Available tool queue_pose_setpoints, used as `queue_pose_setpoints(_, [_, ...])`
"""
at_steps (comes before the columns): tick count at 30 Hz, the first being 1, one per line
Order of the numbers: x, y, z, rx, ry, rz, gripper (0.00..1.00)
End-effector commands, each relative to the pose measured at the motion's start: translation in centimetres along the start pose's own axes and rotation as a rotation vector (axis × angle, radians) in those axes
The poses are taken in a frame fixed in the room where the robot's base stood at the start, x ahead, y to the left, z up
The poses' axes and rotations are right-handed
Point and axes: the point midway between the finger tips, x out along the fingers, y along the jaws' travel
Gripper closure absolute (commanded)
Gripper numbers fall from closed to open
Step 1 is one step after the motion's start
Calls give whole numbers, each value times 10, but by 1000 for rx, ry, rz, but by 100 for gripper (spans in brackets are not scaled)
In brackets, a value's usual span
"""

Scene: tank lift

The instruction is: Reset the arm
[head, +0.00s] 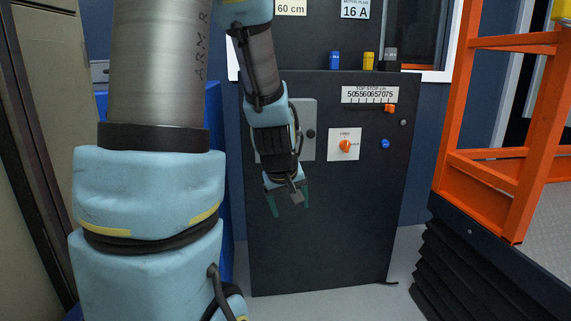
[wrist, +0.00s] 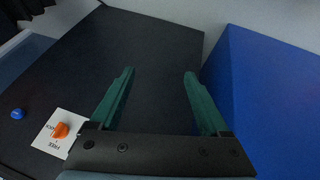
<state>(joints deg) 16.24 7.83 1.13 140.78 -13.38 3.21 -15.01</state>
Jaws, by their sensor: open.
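My gripper (head: 288,200) hangs with its green fingers pointing down in front of the dark control cabinet (head: 330,240) in the head view. In the wrist view my gripper (wrist: 160,85) is open, with nothing between its fingers. The orange rotary knob (head: 345,146) on its white plate is to the right of the gripper in the head view. The knob also shows at lower left in the wrist view (wrist: 61,130). My arm hides part of the grey panel (head: 308,120) on the cabinet.
A blue button (head: 385,144) and a top-stop scale with an orange slider (head: 390,108) are on the cabinet. Blue, yellow and grey pieces (head: 368,62) stand on its top ledge. An orange-railed lift (head: 480,175) stands at right. A blue block (wrist: 265,100) is beside the cabinet.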

Motion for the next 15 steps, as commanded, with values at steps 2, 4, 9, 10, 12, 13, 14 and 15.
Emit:
queue_pose_setpoints(2, [-20,-32,20,104,-97,-52,20])
queue_pose_setpoints(4, [-34,-57,40,193,-184,-91,20])
queue_pose_setpoints(9, [-76,-91,65,337,-334,-146,20])
queue_pose_setpoints(10, [-82,-89,62,335,-333,-145,20])
queue_pose_setpoints(12, [-95,-84,55,334,-332,-144,20])
queue_pose_setpoints(13, [-101,-83,52,333,-332,-144,20])
queue_pose_setpoints(14, [-107,-81,49,333,-331,-144,20])
queue_pose_setpoints(15, [-116,-78,45,332,-331,-144,20])
